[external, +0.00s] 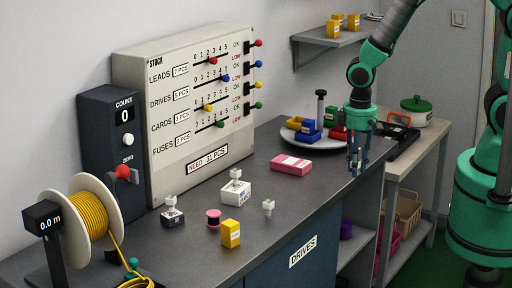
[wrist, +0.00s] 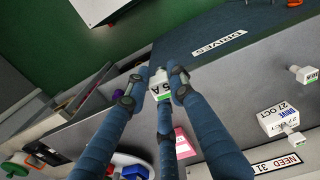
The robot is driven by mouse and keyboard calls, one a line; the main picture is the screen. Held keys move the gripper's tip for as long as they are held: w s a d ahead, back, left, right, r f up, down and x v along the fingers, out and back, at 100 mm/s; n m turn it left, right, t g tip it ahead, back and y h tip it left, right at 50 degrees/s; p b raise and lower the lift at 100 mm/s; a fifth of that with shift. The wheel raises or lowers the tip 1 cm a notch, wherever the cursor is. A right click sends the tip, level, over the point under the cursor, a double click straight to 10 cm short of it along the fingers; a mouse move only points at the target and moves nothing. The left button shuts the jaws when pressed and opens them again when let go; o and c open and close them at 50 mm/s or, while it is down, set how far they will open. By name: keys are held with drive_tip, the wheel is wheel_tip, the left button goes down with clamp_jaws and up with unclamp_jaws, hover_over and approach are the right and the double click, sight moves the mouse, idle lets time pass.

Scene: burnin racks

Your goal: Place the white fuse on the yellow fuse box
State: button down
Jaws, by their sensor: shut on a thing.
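My gripper (external: 357,165) hangs over the counter's right edge, fingers pointing down. In the wrist view its fingers (wrist: 160,88) are shut on a small white piece with a green-edged "5 A" label, the white fuse (wrist: 161,76); it is hard to make out in the external view. A yellow box (external: 231,234) with a white label stands on the counter at the front, well left of my gripper. Other yellow boxes (external: 333,29) stand on the wall shelf. Which is the yellow fuse box, I cannot tell.
A pink box (external: 291,165), a white box (external: 236,193) with a white piece on top, a small white piece (external: 268,207), a pink spool (external: 213,217) and a dark block (external: 172,217) stand on the counter. A tray (external: 290,125) of coloured bins stands behind my gripper.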

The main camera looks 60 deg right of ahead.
drive_tip(key=w+a+r+p, duration=0.1)
drive_tip(key=a+p, duration=0.3)
drive_tip(key=a, duration=1.1)
drive_tip(key=w+a+r+p, duration=0.2)
drive_tip(key=a+r+p, duration=0.2)
drive_tip(key=a, duration=1.2)
drive_tip(key=shift+a+n+p, duration=0.3)
drive_tip(key=shift+n+p, duration=0.1)
drive_tip(key=shift+p, duration=0.4)
drive_tip(key=shift+w, duration=0.1)
drive_tip(key=p, duration=0.3)
hover_over(231, 222)
drive_tip(key=shift+a+f, duration=0.15)
drive_tip(key=shift+f, duration=0.55)
drive_tip(key=shift+f, duration=1.75)
drive_tip(key=shift+f, duration=0.25)
